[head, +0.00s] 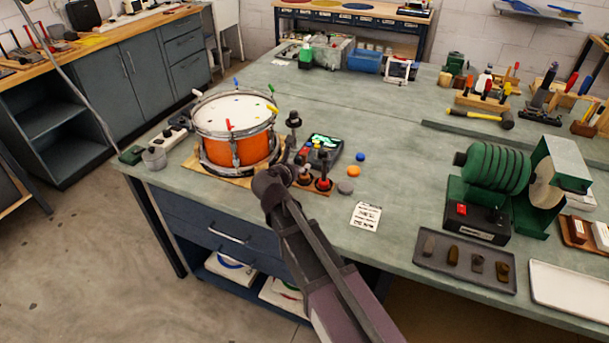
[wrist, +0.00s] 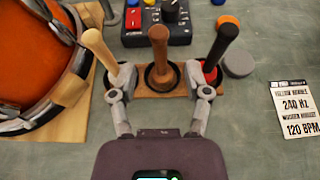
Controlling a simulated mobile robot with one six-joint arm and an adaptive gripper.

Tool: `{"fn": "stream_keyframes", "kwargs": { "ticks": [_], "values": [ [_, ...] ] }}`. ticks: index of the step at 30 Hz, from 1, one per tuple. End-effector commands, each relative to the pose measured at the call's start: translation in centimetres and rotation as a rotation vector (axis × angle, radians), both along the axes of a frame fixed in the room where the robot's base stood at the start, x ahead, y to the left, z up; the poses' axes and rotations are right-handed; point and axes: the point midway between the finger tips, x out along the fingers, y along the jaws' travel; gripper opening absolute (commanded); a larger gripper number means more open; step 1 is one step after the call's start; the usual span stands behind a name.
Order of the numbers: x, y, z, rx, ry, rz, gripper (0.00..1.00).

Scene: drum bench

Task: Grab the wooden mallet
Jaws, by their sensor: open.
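Three mallets stand upright in a row in a small wooden rack (wrist: 150,92). The middle mallet (wrist: 160,60) is brown wood in both handle and head, and looks like the wooden mallet. The left mallet (wrist: 100,48) has a pale handle and a whitish head. The right mallet (wrist: 220,48) has a dark handle and a red part below. My gripper (wrist: 162,76) is open, its fingers on either side of the middle mallet, with no clear contact. The fingertips come close to the outer mallets. In the head view my arm partly hides the rack.
An orange drum (head: 235,145) stands just left of the rack. A control box with knobs (wrist: 157,22) sits behind it. A grey puck (wrist: 238,63) and a printed card (wrist: 297,108) lie to the right. Green bench top is bare in front.

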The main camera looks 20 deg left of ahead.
Motion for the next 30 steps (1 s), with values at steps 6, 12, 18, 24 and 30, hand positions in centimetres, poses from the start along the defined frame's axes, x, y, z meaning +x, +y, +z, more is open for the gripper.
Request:
{"fn": "stream_keyframes", "kwargs": {
  "ticks": [6,12,18,24,30],
  "values": [
    [1.5,0.0,-0.7,0.000,0.000,-0.001,0.62],
    [3.6,-0.1,-1.7,0.000,0.000,0.000,0.62],
    [4.7,-0.3,-2.0,0.001,0.000,0.000,0.62],
    [4.7,-0.4,-1.9,0.000,0.000,0.000,0.62],
    [4.7,-0.4,-1.9,0.000,0.000,0.000,0.62]
  ]
}}
